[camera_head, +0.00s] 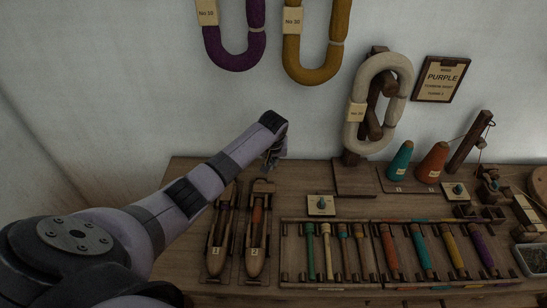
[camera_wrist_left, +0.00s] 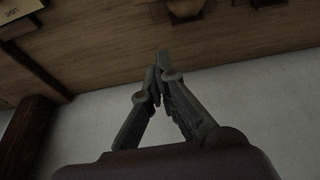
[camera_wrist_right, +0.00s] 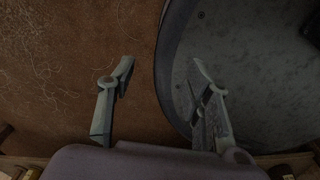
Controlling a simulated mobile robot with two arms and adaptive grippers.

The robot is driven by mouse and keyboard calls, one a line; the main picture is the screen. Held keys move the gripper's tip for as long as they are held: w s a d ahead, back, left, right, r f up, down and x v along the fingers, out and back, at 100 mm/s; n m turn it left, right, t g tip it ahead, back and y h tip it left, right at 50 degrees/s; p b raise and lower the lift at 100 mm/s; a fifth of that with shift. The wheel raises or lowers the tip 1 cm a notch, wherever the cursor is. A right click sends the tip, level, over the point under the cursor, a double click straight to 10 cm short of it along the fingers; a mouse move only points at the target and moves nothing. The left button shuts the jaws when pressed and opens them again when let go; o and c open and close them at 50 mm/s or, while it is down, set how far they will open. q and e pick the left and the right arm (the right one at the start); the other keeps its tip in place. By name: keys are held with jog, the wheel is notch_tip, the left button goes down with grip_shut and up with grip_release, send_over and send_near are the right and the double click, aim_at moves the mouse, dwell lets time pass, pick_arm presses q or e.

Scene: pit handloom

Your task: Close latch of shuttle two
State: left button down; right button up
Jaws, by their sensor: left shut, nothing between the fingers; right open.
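Two wooden shuttles lie side by side at the left of the table: the left shuttle (camera_head: 219,240) and the right shuttle (camera_head: 257,235), which shows a reddish-brown strip inside. Each has a small pale number tag, too small to read surely. Their latches are too small to make out. My left gripper (camera_head: 274,158) is above the table's back edge, just beyond the far end of the right shuttle. In the left wrist view its fingertips (camera_wrist_left: 160,72) meet, with nothing between them. My right gripper (camera_wrist_right: 164,66) is open and empty, and shows only in the right wrist view.
A rack (camera_head: 335,282) of coloured bobbins lies right of the shuttles. My left forearm passes over the table's left end.

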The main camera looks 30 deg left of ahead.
aim_at(266, 189)
pick_arm(q)
jog(key=x, duration=0.4)
jog(key=shift+b, duration=0.35)
jog(key=shift+s+d+r+p, duration=0.1)
jog(key=shift+s+d+p, duration=0.2)
jog(key=shift+s+p, duration=0.2)
jog(key=shift+s+d+r+p, duration=0.1)
jog(key=shift+s+d+p, duration=0.3)
jog(key=shift+s, duration=0.15)
jog(key=shift+s+d, duration=0.25)
jog(key=shift+s, duration=0.3)
jog(key=shift+s+d+f, duration=0.1)
jog(key=shift+f, duration=0.05)
pick_arm(e)
jog(key=shift+w+a+r, duration=0.25)
jog(key=shift+w+r, duration=0.1)
jog(key=shift+w, duration=0.2)
jog(key=shift+w+a+r, duration=0.25)
jog(key=shift+w+r, duration=0.05)
jog(key=shift+w, duration=0.2)
jog(key=shift+w+r, duration=0.1)
pick_arm(q)
jog(key=shift+p, duration=0.35)
jog(key=shift+d+m, duration=0.2)
jog(key=shift+m, duration=0.2)
pick_arm(e)
jog(key=shift+w+r, duration=0.2)
jog(key=shift+r, duration=0.15)
